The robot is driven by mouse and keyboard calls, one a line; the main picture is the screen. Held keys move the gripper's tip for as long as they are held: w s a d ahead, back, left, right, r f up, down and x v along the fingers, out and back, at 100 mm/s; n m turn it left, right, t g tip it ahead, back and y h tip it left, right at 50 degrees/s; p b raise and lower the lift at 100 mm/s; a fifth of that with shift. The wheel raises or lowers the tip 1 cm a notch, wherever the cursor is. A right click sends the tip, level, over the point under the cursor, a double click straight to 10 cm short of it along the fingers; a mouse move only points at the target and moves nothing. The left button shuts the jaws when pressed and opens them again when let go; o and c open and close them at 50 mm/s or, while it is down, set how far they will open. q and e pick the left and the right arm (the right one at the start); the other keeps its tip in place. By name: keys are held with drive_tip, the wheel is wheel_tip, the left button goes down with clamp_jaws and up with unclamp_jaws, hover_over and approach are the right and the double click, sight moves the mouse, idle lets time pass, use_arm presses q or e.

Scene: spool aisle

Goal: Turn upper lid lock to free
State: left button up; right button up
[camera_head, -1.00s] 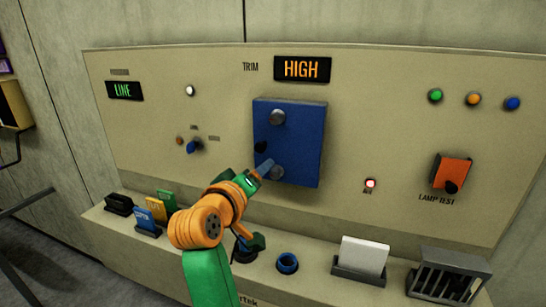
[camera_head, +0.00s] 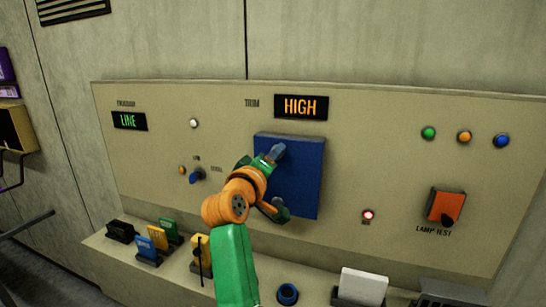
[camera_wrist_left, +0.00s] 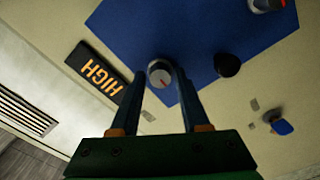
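The blue lid (camera_head: 304,180) sits on the beige panel. Its upper lock, a round grey knob (camera_wrist_left: 160,73), lies between my left fingertips in the left wrist view. My left gripper (camera_head: 275,154) reaches it from the lower left; it also shows in the left wrist view (camera_wrist_left: 165,80). The fingers look open around the knob, and contact is not clear. A black knob (camera_wrist_left: 228,65) sits between the locks. My right gripper is not in view.
The HIGH display (camera_head: 300,106) is just above the lid. A lit red lamp (camera_head: 368,215) and an orange switch (camera_head: 445,206) are to the right.

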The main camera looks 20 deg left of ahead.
use_arm(q)
clamp_jaws()
drive_tip(key=m+p, duration=0.6)
drive_tip(key=m, duration=1.1)
drive_tip(key=shift+m, duration=0.6)
idle(0.3)
drive_tip(key=shift+o, duration=2.4)
unclamp_jaws()
